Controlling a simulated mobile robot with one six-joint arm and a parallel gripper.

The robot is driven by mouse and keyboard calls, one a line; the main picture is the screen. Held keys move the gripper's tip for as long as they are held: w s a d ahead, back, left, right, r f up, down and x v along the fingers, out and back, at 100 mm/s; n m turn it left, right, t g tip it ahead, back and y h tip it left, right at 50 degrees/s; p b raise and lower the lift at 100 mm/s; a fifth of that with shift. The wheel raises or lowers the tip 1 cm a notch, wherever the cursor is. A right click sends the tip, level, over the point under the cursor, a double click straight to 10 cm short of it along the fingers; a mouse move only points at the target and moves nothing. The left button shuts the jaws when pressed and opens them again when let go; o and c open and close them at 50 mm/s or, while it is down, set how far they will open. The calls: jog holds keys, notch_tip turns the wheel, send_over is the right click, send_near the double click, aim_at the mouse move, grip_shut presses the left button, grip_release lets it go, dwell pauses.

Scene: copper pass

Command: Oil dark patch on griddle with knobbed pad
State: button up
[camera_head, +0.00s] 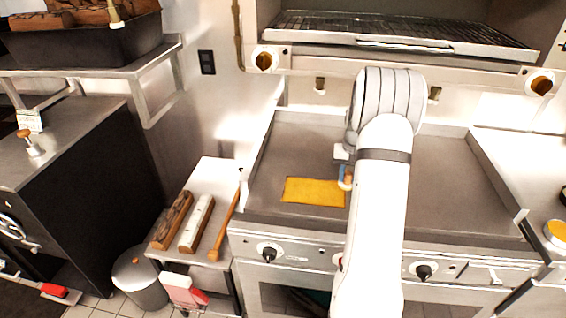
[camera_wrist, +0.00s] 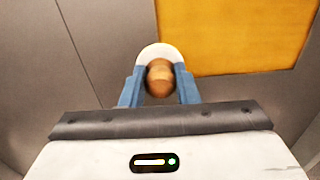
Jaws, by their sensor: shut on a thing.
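My gripper (camera_head: 346,177) is low over the griddle (camera_head: 300,150), in front of the back wall, with my white arm hiding part of the plate. In the wrist view my gripper's blue fingers (camera_wrist: 159,88) are shut on the brown wooden knob of the knobbed pad; the pad's white edge (camera_wrist: 160,50) shows beyond the knob. A yellow-orange rectangular patch (camera_head: 314,191) lies on the griddle left of my gripper; in the wrist view it is at the upper right (camera_wrist: 235,35). I cannot tell whether the pad touches the plate. No separate dark patch is distinct.
A side shelf (camera_head: 213,180) left of the griddle holds a dark wooden block (camera_head: 172,220), a pale-topped block (camera_head: 197,223) and a wooden-handled tool (camera_head: 225,228). A grill rack (camera_head: 400,35) overhangs the back. A round yellow-filled container (camera_head: 557,231) stands at far right.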

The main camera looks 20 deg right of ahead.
jog(key=shift+w+a+r+p, duration=0.1)
jog(key=shift+r+p, duration=0.7)
jog(key=shift+r, duration=0.75)
jog(key=shift+a+r+p, duration=0.1)
jog(key=shift+r+p, duration=0.65)
jog(key=shift+r, duration=0.75)
